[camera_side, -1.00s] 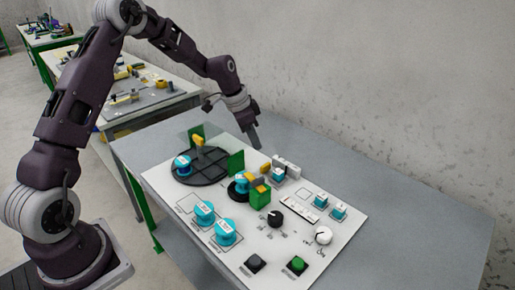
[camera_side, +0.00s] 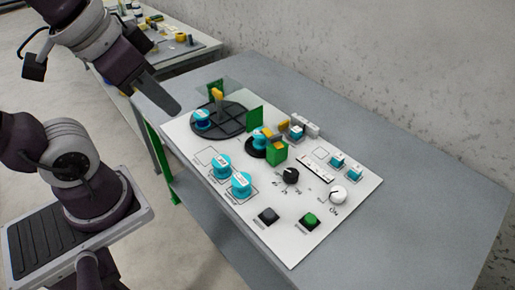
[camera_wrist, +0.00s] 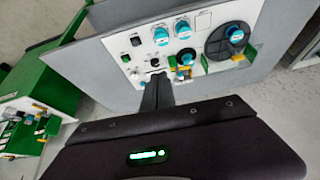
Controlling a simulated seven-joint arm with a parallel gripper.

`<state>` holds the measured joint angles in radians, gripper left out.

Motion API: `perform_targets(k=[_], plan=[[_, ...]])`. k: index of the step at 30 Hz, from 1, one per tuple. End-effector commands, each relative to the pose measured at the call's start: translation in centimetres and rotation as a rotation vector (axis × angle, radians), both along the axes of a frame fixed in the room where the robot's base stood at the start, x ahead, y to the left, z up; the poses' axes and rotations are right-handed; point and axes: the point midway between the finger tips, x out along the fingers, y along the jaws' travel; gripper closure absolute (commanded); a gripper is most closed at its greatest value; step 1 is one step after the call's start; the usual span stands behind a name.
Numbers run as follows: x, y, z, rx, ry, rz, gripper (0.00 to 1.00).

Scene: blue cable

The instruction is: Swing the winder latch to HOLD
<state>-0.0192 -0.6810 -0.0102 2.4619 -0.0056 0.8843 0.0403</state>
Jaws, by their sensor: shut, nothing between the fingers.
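My gripper (camera_side: 177,109) is shut and empty. In the side view its dark fingers hang above the panel's far left corner, apart from the panel. It also shows in the wrist view (camera_wrist: 157,78), fingers together. The winder (camera_side: 257,149) is a small black disc carrying a blue spool, beside a green block (camera_side: 277,153) with yellow parts on top. It shows in the wrist view too (camera_wrist: 185,57). A white knob (camera_side: 338,194) and a black knob (camera_side: 290,176) have small labels. I cannot read HOLD or tell which part is the latch.
The white panel (camera_side: 300,235) lies on a grey table (camera_side: 420,190). It carries a large black turntable (camera_side: 228,126) with green guards, two blue spools (camera_side: 221,166) at the front left, a black button (camera_side: 268,216) and a green button (camera_side: 310,221). The table's right side is clear.

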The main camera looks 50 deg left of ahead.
Motion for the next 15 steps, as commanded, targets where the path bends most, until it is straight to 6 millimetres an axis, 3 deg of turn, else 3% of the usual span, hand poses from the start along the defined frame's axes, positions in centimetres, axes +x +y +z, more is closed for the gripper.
perform_targets(k=[2,5,8,10,13,15], plan=[[-1.2,0.0,-0.3,-0.015,-0.012,0.017,1.0],[0.1,0.2,-0.1,-0.002,0.001,0.02,1.0],[5.5,0.9,0.5,0.044,0.039,-0.004,1.0],[10.7,1.7,0.0,0.072,0.068,-0.035,1.0],[18.1,3.2,-2.5,0.087,0.103,-0.086,1.0],[22.9,4.6,-5.5,0.08,0.122,-0.119,1.0]])
